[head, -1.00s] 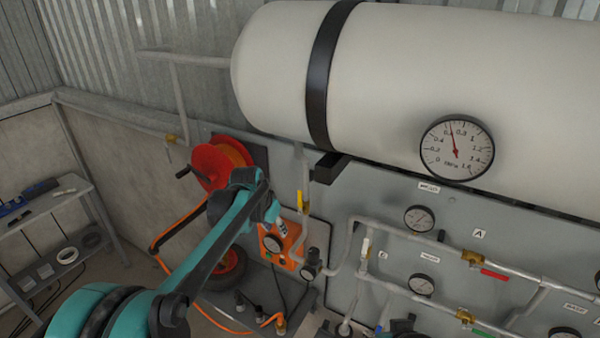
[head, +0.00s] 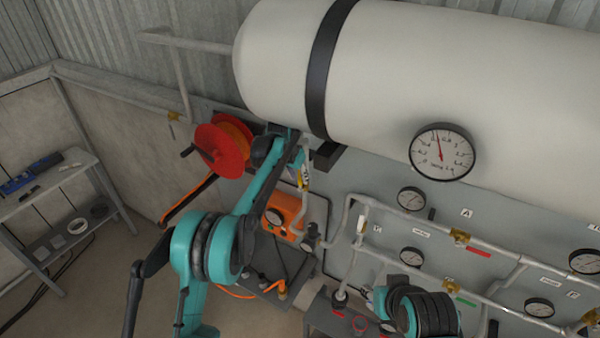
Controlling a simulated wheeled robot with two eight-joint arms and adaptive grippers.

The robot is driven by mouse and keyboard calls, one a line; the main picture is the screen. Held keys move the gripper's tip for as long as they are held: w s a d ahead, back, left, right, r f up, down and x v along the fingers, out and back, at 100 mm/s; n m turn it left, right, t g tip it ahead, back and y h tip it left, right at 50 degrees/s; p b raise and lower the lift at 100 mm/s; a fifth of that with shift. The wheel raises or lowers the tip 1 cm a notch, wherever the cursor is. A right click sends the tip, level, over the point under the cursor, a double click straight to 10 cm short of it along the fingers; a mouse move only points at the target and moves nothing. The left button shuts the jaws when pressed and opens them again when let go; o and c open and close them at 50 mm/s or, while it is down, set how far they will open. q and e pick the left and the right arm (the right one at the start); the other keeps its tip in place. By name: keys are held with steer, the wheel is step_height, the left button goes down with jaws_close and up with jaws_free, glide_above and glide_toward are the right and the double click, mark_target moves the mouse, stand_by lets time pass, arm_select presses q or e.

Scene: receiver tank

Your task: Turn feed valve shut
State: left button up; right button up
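A valve with a yellow lever (head: 301,182) sits on the vertical pipe below the tank's black strap; no readable label confirms it as the feed valve. The lever looks roughly upright along the pipe. My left gripper (head: 304,168) is at this pipe, just above or against the yellow lever. Its fingers are small and partly hidden by my wrist, so I cannot tell whether they are open or touch the lever. My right arm shows at the bottom right of centre; its gripper is not visible.
The white tank (head: 400,70) with a large gauge (head: 442,152) fills the upper right. A red hose reel (head: 222,145) and an orange box (head: 284,215) are close to my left arm. Brass valves with red (head: 478,252) and green (head: 465,301) levers are on the panel right.

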arm_select(q)
steer(key=shift+w+d, duration=0.25)
steer(key=shift+w, duration=0.15)
steer(key=shift+w+d+f+p, duration=0.1)
steer(key=shift+w+f+p, duration=0.05)
steer(key=shift+f+p, duration=0.4)
jaws_close()
